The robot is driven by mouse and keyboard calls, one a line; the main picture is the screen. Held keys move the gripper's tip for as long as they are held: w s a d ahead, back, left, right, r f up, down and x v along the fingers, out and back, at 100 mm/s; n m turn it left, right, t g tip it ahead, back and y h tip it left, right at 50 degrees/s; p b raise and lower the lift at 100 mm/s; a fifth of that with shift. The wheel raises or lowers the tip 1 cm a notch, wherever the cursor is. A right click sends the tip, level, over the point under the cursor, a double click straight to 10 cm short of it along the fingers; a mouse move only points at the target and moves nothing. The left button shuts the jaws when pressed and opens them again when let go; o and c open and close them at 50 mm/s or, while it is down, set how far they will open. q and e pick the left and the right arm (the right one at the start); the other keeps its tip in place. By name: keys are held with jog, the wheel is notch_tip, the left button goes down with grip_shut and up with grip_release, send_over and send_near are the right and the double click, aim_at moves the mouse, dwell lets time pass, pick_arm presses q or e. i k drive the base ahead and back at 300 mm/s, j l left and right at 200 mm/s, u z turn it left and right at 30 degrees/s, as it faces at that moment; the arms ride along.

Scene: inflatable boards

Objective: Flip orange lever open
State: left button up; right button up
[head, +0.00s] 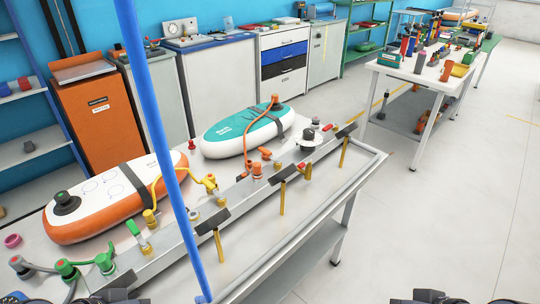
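The orange lever (266,154) is small and sits on the grey rail of the workbench, near the middle of the head view. It is beside an orange hose fitting (257,171), whose orange hose runs up to the teal inflatable board (228,133). The lever is too small for me to tell its exact angle. Dark parts of my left gripper (117,296) and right gripper (428,296) show at the bottom edge, well apart from the lever. Their fingers are cut off or unclear, so I cannot tell whether they are open.
A blue pole (150,100) crosses the view left of the lever. An orange and white board (115,200), yellow (211,182), green (132,227) and red (328,127) levers share the bench. Floor at right is clear.

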aim_at(264, 151)
jog(key=l+z, duration=0.15)
jog(key=l, duration=0.65)
jog(key=i+l, duration=0.1)
jog(key=l, duration=0.35)
jog(key=i+l, duration=0.1)
jog(key=l, duration=0.35)
jog(key=i+j, duration=0.35)
jog(key=i, duration=0.05)
